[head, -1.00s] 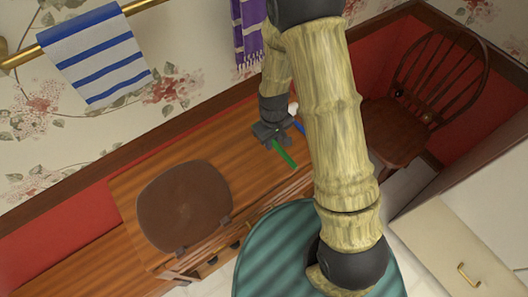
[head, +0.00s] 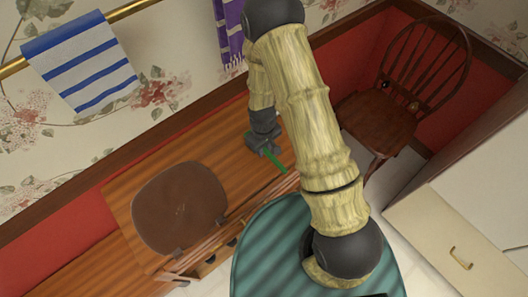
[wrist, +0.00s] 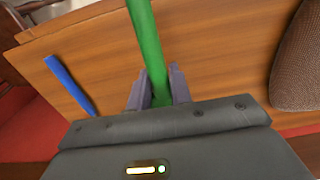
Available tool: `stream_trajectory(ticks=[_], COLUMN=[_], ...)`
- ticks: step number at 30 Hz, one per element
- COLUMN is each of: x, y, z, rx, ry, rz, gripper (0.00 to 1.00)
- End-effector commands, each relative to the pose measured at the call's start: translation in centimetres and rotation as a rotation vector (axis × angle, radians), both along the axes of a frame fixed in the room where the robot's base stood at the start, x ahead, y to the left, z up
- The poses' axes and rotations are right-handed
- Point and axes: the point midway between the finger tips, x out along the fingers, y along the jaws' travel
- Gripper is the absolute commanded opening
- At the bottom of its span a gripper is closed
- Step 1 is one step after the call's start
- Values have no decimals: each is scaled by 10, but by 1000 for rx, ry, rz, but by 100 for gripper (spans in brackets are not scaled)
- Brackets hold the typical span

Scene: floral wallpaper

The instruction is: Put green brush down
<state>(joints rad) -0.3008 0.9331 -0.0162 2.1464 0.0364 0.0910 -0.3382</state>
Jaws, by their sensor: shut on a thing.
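A green brush (head: 277,163) shows as a thin green stick at my gripper (head: 264,150), over the right part of the wooden table (head: 205,148). In the wrist view my gripper (wrist: 158,92) is shut on the green brush (wrist: 148,42), with one finger on each side of the handle. The brush runs up out of the top of that view, so its far end is hidden. Whether the brush touches the tabletop, I cannot tell.
A blue stick (wrist: 70,85) lies on the table, left of the brush in the wrist view. A brown rounded panel (head: 180,208) stands at the table's left front. A wooden chair (head: 380,115) is at the right. Bare tabletop lies between panel and gripper.

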Motion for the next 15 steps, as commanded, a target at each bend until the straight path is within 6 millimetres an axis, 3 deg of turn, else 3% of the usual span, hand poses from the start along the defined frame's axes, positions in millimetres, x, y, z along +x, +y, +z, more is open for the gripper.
stream_trajectory(ticks=[7,15], x=[-1,-1], y=[2,2], z=[-29,-33], rx=[-1,0], ry=[3,0], rz=[4,4], gripper=[3,3])
